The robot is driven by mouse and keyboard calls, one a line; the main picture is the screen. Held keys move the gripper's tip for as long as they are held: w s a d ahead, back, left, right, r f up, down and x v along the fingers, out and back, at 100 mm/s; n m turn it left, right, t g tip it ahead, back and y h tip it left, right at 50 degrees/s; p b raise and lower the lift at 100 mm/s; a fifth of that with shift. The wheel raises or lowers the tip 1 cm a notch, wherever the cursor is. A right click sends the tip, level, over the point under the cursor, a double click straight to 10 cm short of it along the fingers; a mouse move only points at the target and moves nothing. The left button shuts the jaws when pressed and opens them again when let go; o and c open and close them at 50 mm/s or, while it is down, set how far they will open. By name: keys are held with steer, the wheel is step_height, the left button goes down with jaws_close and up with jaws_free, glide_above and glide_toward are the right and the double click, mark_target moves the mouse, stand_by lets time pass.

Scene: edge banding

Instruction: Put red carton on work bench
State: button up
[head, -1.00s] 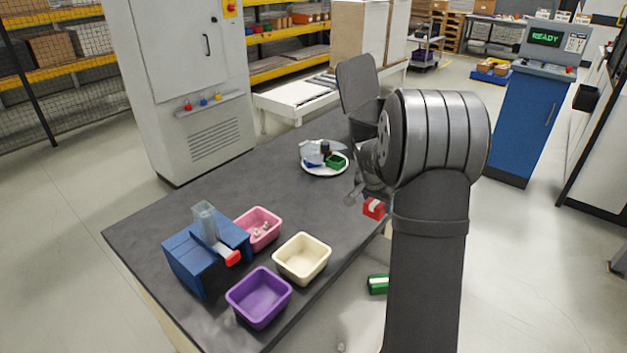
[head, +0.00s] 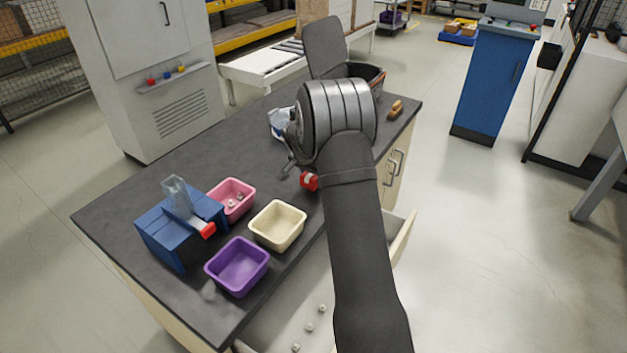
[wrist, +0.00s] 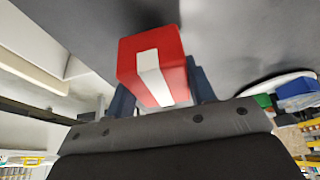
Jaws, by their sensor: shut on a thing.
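The red carton (head: 309,181) with a white stripe is held by my gripper (head: 296,168) near the front edge of the dark work bench (head: 150,180). In the wrist view the red carton (wrist: 135,62) sits between the blue fingers of my gripper (wrist: 160,85), which are shut on it. The bench top (wrist: 70,20) shows as a dark surface beyond it. I cannot tell whether the carton touches the bench. My arm hides part of the bench behind it.
Purple (head: 237,267), cream (head: 278,226) and pink (head: 232,199) bins stand beside a blue device (head: 170,240). An open drawer (head: 300,315) holds small knobs below the front edge. A brown brush (head: 395,110) lies at the far right. Bare bench top lies left of my gripper.

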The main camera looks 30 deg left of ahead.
steer(key=shift+f, duration=1.1)
steer(key=shift+f, duration=0.2)
steer(key=o, duration=1)
steer(key=v, duration=1.2)
steer(key=shift+r, duration=0.2)
steer(key=shift+f, duration=0.1)
